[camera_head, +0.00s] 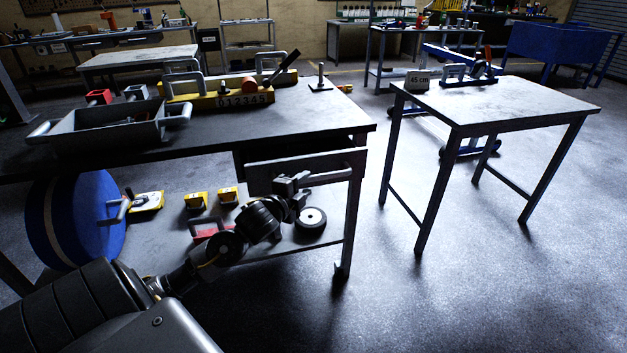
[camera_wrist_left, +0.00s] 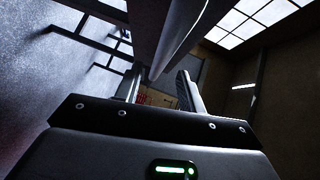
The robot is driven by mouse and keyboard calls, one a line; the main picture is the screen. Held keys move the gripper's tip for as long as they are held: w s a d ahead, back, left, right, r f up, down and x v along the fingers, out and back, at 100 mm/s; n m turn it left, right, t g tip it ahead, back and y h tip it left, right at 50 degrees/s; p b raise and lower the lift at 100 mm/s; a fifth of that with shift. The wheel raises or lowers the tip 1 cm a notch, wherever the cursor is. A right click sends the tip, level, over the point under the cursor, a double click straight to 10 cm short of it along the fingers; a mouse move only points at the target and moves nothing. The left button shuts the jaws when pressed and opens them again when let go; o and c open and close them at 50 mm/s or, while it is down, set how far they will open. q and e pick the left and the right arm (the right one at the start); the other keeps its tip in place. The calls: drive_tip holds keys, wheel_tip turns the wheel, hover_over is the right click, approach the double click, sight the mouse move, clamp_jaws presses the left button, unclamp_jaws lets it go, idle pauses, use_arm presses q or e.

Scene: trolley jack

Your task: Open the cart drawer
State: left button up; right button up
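The cart drawer has a grey front (camera_head: 262,178) under the right end of the long workbench top (camera_head: 300,112). A bar handle (camera_head: 328,178) runs across its front. My left gripper (camera_head: 292,185) is at the left part of this handle. In the left wrist view, the two fingers of my left gripper (camera_wrist_left: 160,92) stand apart. The grey handle bar (camera_wrist_left: 180,40) reaches down toward the gap between them. I cannot tell whether the fingers touch it. A dark gap shows above the drawer front; how far it stands out is unclear. My right gripper is not in view.
A grey tray (camera_head: 105,128) and yellow blocks (camera_head: 222,98) stand on the bench top. A blue drum (camera_head: 78,215), small yellow items (camera_head: 196,200) and a black wheel (camera_head: 311,218) are on the lower shelf. A separate table (camera_head: 510,103) stands at right. Floor between is clear.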

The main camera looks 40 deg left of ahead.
sight(311, 180)
use_arm(q)
drive_tip(key=x, duration=0.5)
clamp_jaws()
drive_tip(key=shift+d+f, duration=0.1)
